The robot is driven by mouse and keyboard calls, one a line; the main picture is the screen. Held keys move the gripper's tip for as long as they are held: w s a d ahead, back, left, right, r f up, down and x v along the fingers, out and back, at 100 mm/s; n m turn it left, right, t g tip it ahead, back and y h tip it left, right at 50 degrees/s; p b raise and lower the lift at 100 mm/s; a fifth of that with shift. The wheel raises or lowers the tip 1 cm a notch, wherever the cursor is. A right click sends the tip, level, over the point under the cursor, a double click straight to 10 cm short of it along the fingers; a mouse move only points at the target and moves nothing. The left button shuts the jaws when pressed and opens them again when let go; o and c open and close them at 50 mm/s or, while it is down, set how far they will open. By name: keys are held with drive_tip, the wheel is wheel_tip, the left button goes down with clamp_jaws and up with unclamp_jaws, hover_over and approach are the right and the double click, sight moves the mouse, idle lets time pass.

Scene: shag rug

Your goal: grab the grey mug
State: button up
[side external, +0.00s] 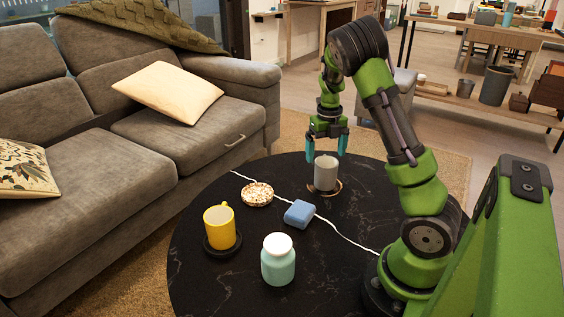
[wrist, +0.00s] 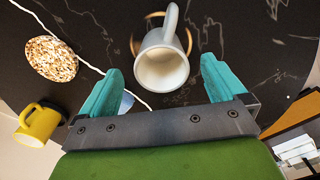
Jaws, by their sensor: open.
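The grey mug (side external: 326,174) stands upright on a round dark table, on a thin tan ring-like coaster (side external: 338,188). In the wrist view the mug (wrist: 162,66) opens toward the camera and looks empty, with its handle pointing to the top of the picture. My gripper (side external: 327,150) is open above the mug, its teal fingers apart. In the wrist view the fingers of my gripper (wrist: 162,78) lie to the left and right of the mug, with gaps on both sides. I cannot tell the exact height between fingertips and rim.
On the table (side external: 205,275) are a blue block (side external: 299,214), a speckled round coaster (side external: 257,194), a yellow mug (side external: 220,228) on a black coaster (side external: 223,246) and a mint jar (side external: 278,264). A white cord (side external: 345,238) crosses it. A grey sofa (side external: 90,190) stands left.

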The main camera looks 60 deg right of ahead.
sight(325, 171)
wheel_tip(325, 171, down, 8)
drive_tip(key=shift+s+r, duration=0.1)
drive_tip(key=shift+r, duration=0.1)
drive_tip(key=shift+c, duration=0.2)
drive_tip(key=c, duration=1.2)
